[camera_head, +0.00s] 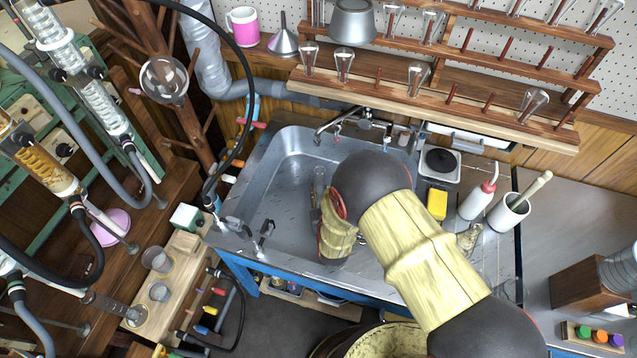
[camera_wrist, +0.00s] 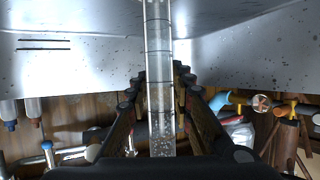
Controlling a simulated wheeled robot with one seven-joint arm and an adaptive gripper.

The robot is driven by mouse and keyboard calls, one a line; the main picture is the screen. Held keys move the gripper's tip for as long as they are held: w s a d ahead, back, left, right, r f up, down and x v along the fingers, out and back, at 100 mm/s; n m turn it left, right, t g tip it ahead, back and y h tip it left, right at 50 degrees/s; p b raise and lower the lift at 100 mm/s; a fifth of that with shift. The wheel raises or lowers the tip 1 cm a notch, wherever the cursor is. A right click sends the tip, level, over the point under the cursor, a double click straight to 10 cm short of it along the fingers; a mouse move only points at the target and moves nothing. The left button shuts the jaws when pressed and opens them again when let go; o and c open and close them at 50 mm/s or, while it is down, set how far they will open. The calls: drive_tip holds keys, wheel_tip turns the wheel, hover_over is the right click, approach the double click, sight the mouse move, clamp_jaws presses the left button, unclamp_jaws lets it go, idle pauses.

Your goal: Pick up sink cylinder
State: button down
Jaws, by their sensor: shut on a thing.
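The sink cylinder, a clear graduated glass tube with dark ring marks (camera_wrist: 158,45), runs up the middle of the wrist view. My gripper (camera_wrist: 164,82) has its dark fingers on both sides of it and is shut on it. In the head view the cylinder (camera_head: 319,177) shows as a small clear tube over the grey sink (camera_head: 275,205). My gripper there is mostly hidden behind my yellow arm. I cannot tell whether the cylinder's base touches the sink floor.
A faucet (camera_head: 338,122) stands at the sink's back edge. A wooden rack with glassware (camera_head: 430,105) hangs behind. A yellow sponge (camera_head: 437,203), a wash bottle (camera_head: 477,200) and a white mortar (camera_head: 508,213) stand right of the sink.

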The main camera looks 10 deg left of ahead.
wheel_tip(320, 180, up, 14)
drive_tip(key=s+p, duration=0.1)
drive_tip(key=p, duration=0.4)
drive_tip(key=shift+s+d+f, duration=0.15)
drive_tip(key=shift+s+d, duration=0.15)
drive_tip(key=shift+s, duration=0.1)
drive_tip(key=shift+d, duration=0.1)
idle(0.9)
